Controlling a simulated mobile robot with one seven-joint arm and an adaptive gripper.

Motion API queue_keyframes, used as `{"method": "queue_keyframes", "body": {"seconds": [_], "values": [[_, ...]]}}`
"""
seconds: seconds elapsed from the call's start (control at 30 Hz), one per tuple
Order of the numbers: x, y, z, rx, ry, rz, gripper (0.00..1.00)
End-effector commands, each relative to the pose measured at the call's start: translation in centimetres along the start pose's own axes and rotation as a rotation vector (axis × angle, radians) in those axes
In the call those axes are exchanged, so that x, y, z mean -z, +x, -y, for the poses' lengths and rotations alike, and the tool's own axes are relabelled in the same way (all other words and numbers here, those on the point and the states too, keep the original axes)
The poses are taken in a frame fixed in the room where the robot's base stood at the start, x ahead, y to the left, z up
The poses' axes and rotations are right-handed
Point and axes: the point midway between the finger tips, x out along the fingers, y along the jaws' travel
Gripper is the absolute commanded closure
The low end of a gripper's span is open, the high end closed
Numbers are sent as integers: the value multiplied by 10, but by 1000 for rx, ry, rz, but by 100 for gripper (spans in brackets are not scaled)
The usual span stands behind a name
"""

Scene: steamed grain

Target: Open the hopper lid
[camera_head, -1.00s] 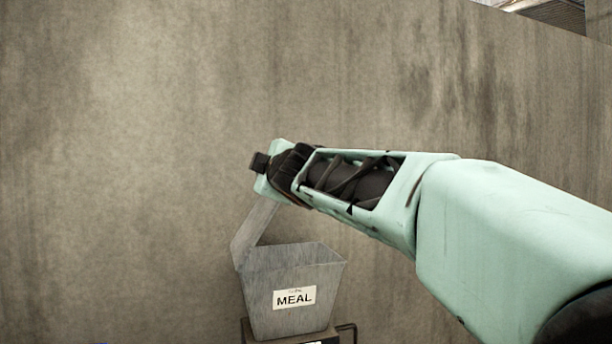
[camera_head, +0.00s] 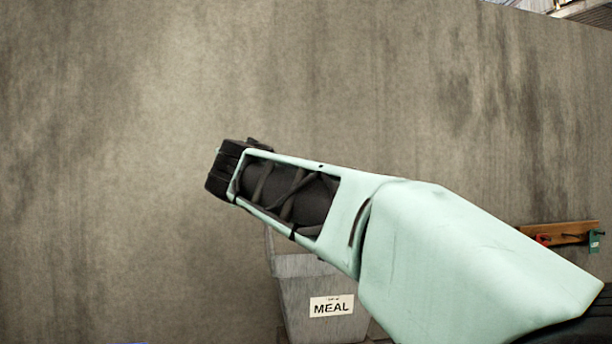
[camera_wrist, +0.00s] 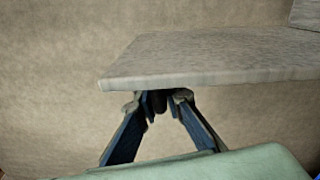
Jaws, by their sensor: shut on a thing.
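The grey hopper (camera_head: 296,295) with a white MEAL label (camera_head: 332,306) stands low in front of the wall, partly covered by my arm. Only a thin strip of its lid (camera_head: 269,242) seems to show above its left side in the head view; the arm hides the rest. In the wrist view the lid (camera_wrist: 215,55) is a flat grey panel, its near edge just beyond my fingers. My gripper (camera_wrist: 158,100) is shut on a small dark handle (camera_wrist: 153,104) at that edge. In the head view my gripper's fingers are hidden behind my own wrist.
A stained concrete wall (camera_head: 110,150) fills the background. A wooden rack (camera_head: 572,229) with red and green items hangs at the right, beyond my forearm. The area left of the hopper looks clear.

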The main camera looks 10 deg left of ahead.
Motion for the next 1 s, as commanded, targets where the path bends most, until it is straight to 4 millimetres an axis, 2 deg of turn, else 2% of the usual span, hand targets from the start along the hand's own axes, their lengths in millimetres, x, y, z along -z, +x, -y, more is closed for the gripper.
{"method": "queue_keyframes", "body": {"seconds": [0.2,0.6,0.63,0.77,1.0], "values": [[6,0,-2,-4,-40,2,100],[7,-1,-3,-5,-46,2,100],[7,-1,-3,-5,-46,2,90],[7,-1,-2,-4,-45,2,76],[8,0,-1,-2,-44,1,74]]}}
